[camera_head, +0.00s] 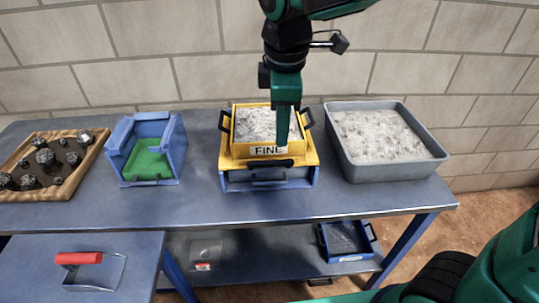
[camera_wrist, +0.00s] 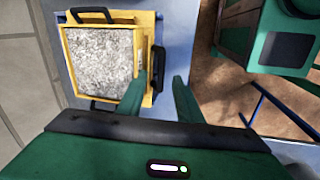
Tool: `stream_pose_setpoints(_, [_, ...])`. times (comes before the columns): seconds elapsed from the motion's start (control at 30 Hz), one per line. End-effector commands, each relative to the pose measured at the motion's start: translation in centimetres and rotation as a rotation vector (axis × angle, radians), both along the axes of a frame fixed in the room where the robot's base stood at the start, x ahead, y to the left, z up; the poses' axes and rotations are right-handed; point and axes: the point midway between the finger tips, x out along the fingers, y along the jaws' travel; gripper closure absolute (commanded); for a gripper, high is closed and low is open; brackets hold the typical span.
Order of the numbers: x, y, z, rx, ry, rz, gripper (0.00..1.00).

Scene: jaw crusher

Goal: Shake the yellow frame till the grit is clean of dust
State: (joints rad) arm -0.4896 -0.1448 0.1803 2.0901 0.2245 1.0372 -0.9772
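The yellow frame (camera_head: 238,151), labelled FINE, sits level on a blue stand (camera_head: 237,182) on the bench. It is filled with pale grey grit (camera_head: 255,122), also seen in the wrist view (camera_wrist: 100,60). The frame has black handles at its sides and a black front handle (camera_head: 270,163). My gripper (camera_head: 283,136) points down over the frame's front right part. In the wrist view my gripper (camera_wrist: 159,77) is open, with its fingertips apart on either side of the front handle (camera_wrist: 157,62). I cannot tell whether they touch it.
A grey tub (camera_head: 438,155) of pale grit stands right. A blue box (camera_head: 118,160) with a green inside and a wooden tray (camera_head: 83,163) of dark rocks stand left. A red-handled scoop (camera_head: 80,259) lies on the lower front-left surface. A blue tray (camera_head: 335,258) sits on the lower shelf.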

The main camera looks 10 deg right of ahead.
Motion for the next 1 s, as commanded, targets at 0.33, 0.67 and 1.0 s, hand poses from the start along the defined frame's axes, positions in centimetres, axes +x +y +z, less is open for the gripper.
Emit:
stream_pose_setpoints(0.33, [0.1,2.3,-2.2,-0.007,-0.001,0.094,0.68])
stream_pose_setpoints(0.67, [1.2,2.2,-7.8,-0.006,-0.002,0.09,0.68])
stream_pose_setpoints(1.0, [1.7,2.2,-10.3,-0.004,-0.004,0.09,0.68])
